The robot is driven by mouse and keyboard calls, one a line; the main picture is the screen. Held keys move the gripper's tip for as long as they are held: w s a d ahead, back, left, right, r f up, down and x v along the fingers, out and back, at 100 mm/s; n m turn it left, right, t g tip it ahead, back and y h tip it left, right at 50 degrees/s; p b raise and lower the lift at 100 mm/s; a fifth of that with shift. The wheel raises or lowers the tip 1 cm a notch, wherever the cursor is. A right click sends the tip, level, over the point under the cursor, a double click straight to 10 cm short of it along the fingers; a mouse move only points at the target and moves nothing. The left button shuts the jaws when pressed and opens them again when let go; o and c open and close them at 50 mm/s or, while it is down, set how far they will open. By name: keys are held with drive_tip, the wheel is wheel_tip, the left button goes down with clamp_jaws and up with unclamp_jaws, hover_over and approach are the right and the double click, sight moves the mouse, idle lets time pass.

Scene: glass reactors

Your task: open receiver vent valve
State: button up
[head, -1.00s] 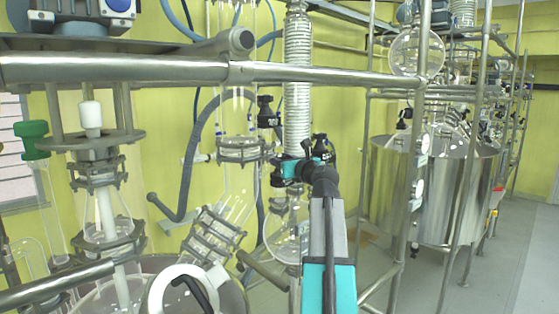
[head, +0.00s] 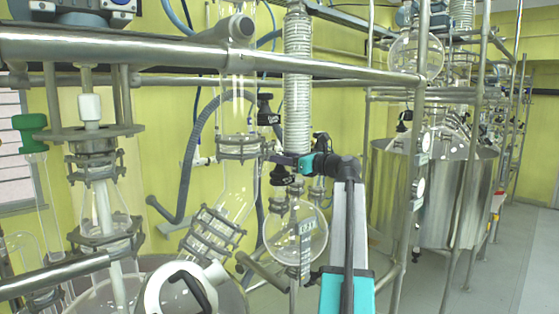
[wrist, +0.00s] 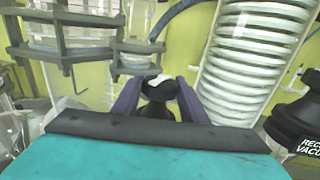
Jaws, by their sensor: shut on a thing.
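My gripper (head: 283,158) is by the lower end of the coiled glass condenser, above the round receiver flask (head: 296,232). In the wrist view its two dark purple fingers (wrist: 157,96) are shut on a black valve knob (wrist: 158,88) with a small white mark on top. In the head view a black knob (head: 283,177) shows just under the fingers. A second black knob (wrist: 298,122), with a partly cut-off label reading "REC… VACU…", is at the right of the wrist view, apart from the fingers. The held knob's label cannot be read.
The coiled condenser (head: 297,85) rises close behind my gripper. Another black valve (head: 267,110) is up to the left. A steel frame rail (head: 330,72) crosses above my arm, and a frame post (head: 416,170) stands to the right. Large steel vessels (head: 455,195) stand farther right.

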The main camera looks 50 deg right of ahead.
drive_tip(key=shift+d+r+n+g+y+p, duration=0.15)
drive_tip(key=shift+n+g+y+p, duration=0.35)
drive_tip(key=shift+n+y, duration=1.4)
drive_tip(key=shift+g+y, duration=0.3)
drive_tip(key=shift+y, duration=0.6)
drive_tip(key=o, duration=0.9)
drive_tip(key=shift+c, duration=0.2)
drive_tip(key=shift+a+m+h+p, duration=0.25)
drive_tip(key=shift+m+h+p, duration=0.15)
drive_tip(key=shift+h+p, duration=0.1)
